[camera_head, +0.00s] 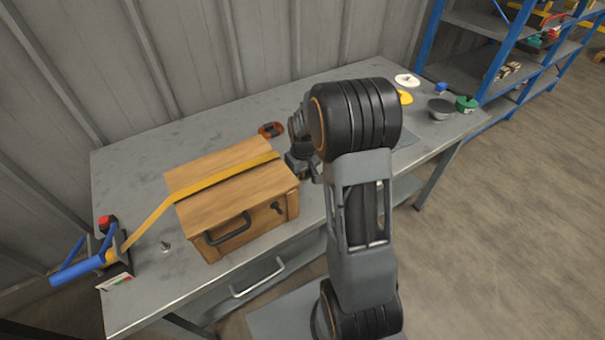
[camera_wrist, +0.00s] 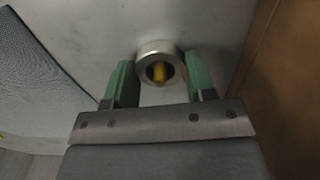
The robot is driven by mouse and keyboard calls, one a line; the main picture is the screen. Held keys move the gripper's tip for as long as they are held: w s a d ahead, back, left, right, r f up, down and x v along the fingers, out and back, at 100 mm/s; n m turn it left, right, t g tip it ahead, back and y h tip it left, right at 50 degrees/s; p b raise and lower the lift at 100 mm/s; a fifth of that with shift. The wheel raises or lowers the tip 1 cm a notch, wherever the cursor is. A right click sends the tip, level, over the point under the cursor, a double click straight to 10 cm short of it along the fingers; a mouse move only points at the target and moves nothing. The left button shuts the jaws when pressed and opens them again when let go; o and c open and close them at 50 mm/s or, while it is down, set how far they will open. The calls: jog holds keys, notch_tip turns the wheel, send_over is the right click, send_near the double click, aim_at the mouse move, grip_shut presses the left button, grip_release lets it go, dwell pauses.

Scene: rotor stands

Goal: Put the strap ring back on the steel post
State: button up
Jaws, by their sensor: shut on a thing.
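My gripper (camera_wrist: 160,76) shows in the wrist view with its two green fingers on either side of a grey metal ring (camera_wrist: 157,47), and it is shut on it. Something yellow shows inside the ring's opening; I cannot tell what it is or whether a post is in there. In the head view my gripper is beside the right end of a wooden box, mostly hidden by my arm. A yellow strap (camera_head: 222,180) runs from a blue-handled ratchet (camera_head: 86,265) over the box to its right edge. A small metal peg (camera_head: 165,246) stands on the bench left of the box.
The wooden box (camera_head: 235,205) with a black handle sits on the grey bench (camera_head: 130,180). An orange and black tool (camera_head: 271,130) lies behind it. White, yellow, grey and green round items (camera_head: 467,103) are at the bench's right end. Blue shelving (camera_head: 500,50) stands beyond.

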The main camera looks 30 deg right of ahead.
jog(key=shift+r, duration=0.1)
jog(key=shift+r+p, duration=2.35)
jog(key=shift+r, duration=0.65)
jog(key=shift+a+f, duration=0.1)
